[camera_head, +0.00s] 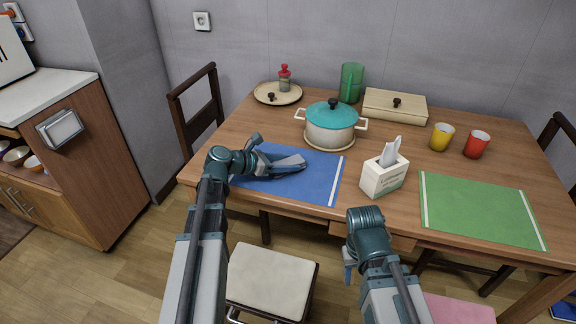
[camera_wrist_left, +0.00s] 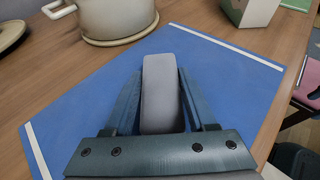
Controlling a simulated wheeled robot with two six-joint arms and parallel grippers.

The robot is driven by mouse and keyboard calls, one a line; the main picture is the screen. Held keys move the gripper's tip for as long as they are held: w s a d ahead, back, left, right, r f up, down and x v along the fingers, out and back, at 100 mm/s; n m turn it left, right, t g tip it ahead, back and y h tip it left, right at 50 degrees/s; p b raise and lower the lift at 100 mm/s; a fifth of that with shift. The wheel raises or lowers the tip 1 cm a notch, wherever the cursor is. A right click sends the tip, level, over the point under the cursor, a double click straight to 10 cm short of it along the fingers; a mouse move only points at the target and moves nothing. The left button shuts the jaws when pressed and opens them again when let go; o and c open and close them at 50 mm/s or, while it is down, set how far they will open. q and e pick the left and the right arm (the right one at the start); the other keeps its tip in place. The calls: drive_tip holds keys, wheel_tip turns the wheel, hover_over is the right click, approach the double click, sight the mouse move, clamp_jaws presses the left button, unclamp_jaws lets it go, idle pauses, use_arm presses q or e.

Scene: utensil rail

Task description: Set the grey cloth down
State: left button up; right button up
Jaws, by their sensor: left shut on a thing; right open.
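The grey cloth (camera_wrist_left: 161,88) is a folded, narrow block between the two fingers of my left gripper (camera_wrist_left: 158,98). In the head view the cloth (camera_head: 290,161) shows as a pale grey strip over the blue placemat (camera_head: 317,183). My left gripper (camera_head: 288,170) is shut on it, low over the mat. I cannot tell whether the cloth touches the mat. My right gripper (camera_head: 349,268) is empty in front of the table edge, open, partly hidden by its own wrist.
A teal-lidded pot (camera_head: 330,124) stands just behind the blue placemat. A tissue box (camera_head: 384,176) stands at its right, with a green placemat (camera_head: 482,208) beyond. Yellow (camera_head: 441,137) and red (camera_head: 476,145) cups are at the back right. A stool (camera_head: 268,282) stands in front.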

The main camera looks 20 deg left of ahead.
use_arm(q)
drive_tip(key=shift+f, duration=0.2)
drive_tip(key=o, duration=1.4)
drive_tip(key=shift+r, duration=0.1)
drive_tip(key=shift+c, duration=0.2)
drive_tip(key=shift+r, duration=0.1)
drive_tip(key=shift+s+a+r, duration=0.1)
drive_tip(key=shift+a+r, duration=0.05)
drive_tip(key=shift+r, duration=0.05)
drive_tip(key=p+v, duration=0.4)
drive_tip(key=v, duration=0.6)
drive_tip(key=shift+s+a, duration=0.15)
drive_tip(key=shift+s+a+r+p, duration=0.2)
drive_tip(key=shift+s+a+p, duration=0.1)
drive_tip(key=shift+s+a, duration=0.1)
